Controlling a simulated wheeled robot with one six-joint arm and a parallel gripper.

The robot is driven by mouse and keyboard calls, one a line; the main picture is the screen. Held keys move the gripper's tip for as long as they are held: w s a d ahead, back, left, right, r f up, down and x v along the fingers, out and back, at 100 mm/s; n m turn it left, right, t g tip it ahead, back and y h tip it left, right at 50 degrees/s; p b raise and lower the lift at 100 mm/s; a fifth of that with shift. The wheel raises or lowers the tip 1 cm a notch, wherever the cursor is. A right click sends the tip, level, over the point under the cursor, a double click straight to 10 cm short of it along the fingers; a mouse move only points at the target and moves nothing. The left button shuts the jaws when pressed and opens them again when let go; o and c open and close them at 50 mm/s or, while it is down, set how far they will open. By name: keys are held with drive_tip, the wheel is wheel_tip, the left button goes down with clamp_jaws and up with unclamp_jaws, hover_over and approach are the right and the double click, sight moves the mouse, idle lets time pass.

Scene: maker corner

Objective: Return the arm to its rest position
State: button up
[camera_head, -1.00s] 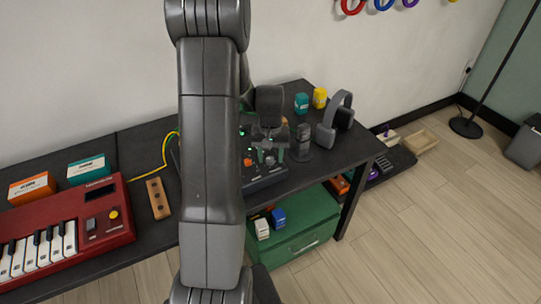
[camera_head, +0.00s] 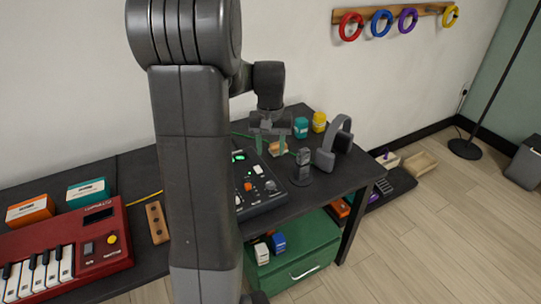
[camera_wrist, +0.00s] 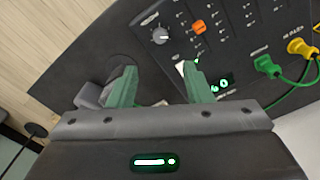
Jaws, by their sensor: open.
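My gripper (camera_head: 270,141) hangs above the dark table near its back edge, beside the mixer, with its fingers pointing down. In the wrist view my gripper (camera_wrist: 160,88) shows two green fingers spread apart with nothing held between them. The mixer (camera_head: 262,191) sits on the table with knobs and a green-lit display; it also shows in the wrist view (camera_wrist: 235,55) with green and yellow plugs. My arm covers the mixer's left part in the head view.
A red keyboard (camera_head: 70,245) and orange (camera_head: 30,210) and teal (camera_head: 88,193) boxes are at left. Headphones (camera_head: 336,142), a small dark stand (camera_head: 302,168), and teal (camera_head: 301,127) and yellow (camera_head: 319,121) containers are at right. A green drawer unit (camera_head: 306,248) stands below.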

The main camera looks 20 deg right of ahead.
sight(270, 183)
idle(0.3)
wheel_tip(270, 183, down, 14)
drive_tip(key=shift+r, duration=0.15)
drive_tip(key=shift+m, duration=0.3)
idle(0.3)
